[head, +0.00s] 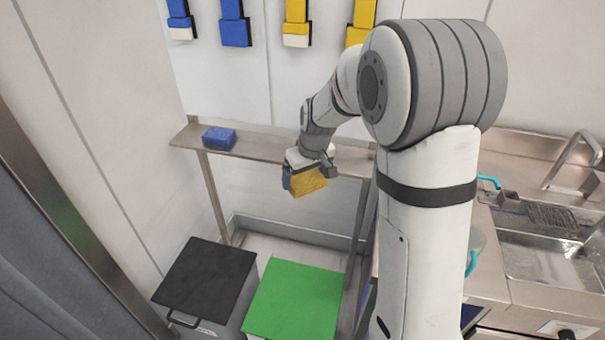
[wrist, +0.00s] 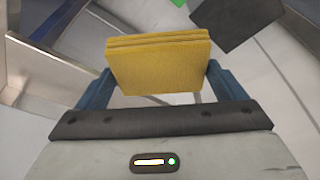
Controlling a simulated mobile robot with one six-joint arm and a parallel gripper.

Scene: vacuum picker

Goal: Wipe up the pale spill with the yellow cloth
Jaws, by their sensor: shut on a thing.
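The yellow cloth (head: 308,181) is a folded, layered block held in my gripper (head: 306,178). In the head view it is in front of the narrow metal shelf, above the gap between shelf and bins. In the wrist view the cloth (wrist: 160,64) sits between the two blue fingers of my gripper (wrist: 160,82), which are shut on its left and right sides. The cloth is clear of any surface. I cannot see a pale spill in either view.
A blue sponge-like block (head: 219,138) lies on the left of the metal shelf (head: 262,147). Below stand a black-lidded bin (head: 207,280) and a green-lidded bin (head: 295,300). A steel sink (head: 545,262) is at the right. Blue and yellow items (head: 296,22) hang on the wall.

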